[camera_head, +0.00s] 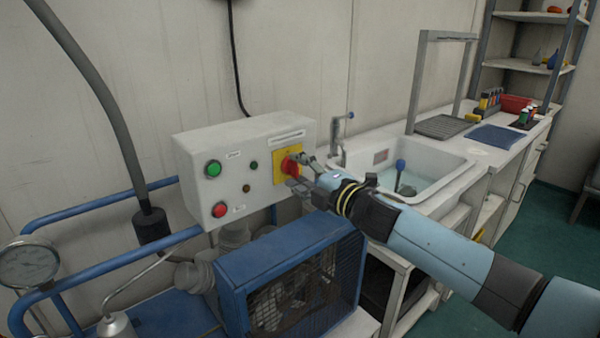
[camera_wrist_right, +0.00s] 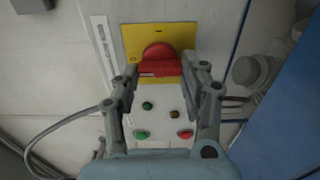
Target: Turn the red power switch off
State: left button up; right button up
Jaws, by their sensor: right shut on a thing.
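The red power switch (camera_head: 289,167) is a rotary knob on a yellow plate (camera_head: 281,153), at the right end of the white control box (camera_head: 245,133). In the right wrist view the red knob (camera_wrist_right: 158,61) sits between the fingertips on its yellow plate (camera_wrist_right: 131,41). My right gripper (camera_head: 297,166) reaches the knob from the right and is shut on it. In the right wrist view its fingers (camera_wrist_right: 160,75) stand on either side of the knob. The knob's handle bar lies across that view, between the fingers. My left gripper is not in view.
The box also carries a green button (camera_head: 213,168), a red button (camera_head: 219,209) and small lamps. A blue-framed compressor (camera_head: 285,270) stands below. A sink (camera_head: 405,175) lies to the right. A thick grey hose (camera_head: 100,90) and a gauge (camera_head: 28,263) are at left.

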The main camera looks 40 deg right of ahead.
jog(key=shift+f, duration=0.1)
jog(key=o, duration=1.2)
jog(key=s, duration=1.2)
jog(key=shift+d, duration=0.4)
